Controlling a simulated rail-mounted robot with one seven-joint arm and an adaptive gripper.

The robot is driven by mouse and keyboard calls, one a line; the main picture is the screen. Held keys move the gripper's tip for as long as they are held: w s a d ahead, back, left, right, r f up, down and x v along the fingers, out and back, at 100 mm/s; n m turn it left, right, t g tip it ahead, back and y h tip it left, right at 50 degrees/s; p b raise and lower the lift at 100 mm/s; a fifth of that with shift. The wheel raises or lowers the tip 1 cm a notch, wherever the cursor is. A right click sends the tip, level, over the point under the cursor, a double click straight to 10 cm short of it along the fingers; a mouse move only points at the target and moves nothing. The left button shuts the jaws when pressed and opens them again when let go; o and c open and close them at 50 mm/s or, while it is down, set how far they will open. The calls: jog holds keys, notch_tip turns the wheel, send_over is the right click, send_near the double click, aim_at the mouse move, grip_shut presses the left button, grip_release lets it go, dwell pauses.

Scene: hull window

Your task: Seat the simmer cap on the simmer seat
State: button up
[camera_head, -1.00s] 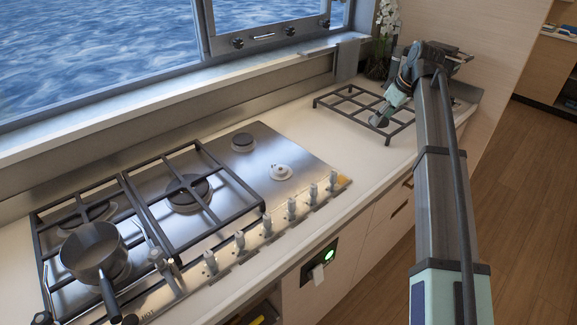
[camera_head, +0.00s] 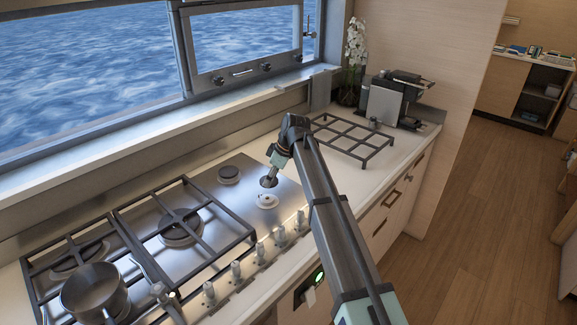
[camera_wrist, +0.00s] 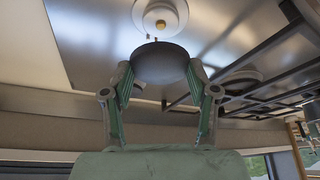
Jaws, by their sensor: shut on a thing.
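My gripper (camera_head: 273,172) is shut on the simmer cap (camera_head: 268,182), a dark round disc held above the right end of the hob. In the wrist view the cap (camera_wrist: 160,62) sits between the two green-padded fingers (camera_wrist: 160,82). The simmer seat (camera_head: 267,201), a pale round burner base, lies uncovered on the steel hob just below the cap in the head view. It also shows in the wrist view as a pale ring with a brass centre (camera_wrist: 160,17), beyond the cap and apart from it.
A dark burner (camera_head: 229,174) stands left of the seat, beyond it. Grates (camera_head: 205,265) and a saucepan (camera_head: 95,291) cover the left of the hob. Knobs (camera_head: 260,252) line its front edge. A loose grate (camera_head: 350,140) lies on the counter to the right.

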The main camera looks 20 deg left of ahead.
aim_at(267, 197)
jog(key=shift+s+a+n, duration=0.15)
jog(key=shift+a+n, duration=0.25)
jog(key=shift+a, duration=0.2)
jog(key=shift+d, duration=0.15)
jog(key=shift+f, duration=0.2)
jog(key=shift+f+b, duration=0.9)
jog(key=shift+f, duration=1)
jog(key=shift+f+b, duration=0.75)
jog(key=shift+f, duration=0.8)
dwell(3.3)
jog(key=o, duration=1)
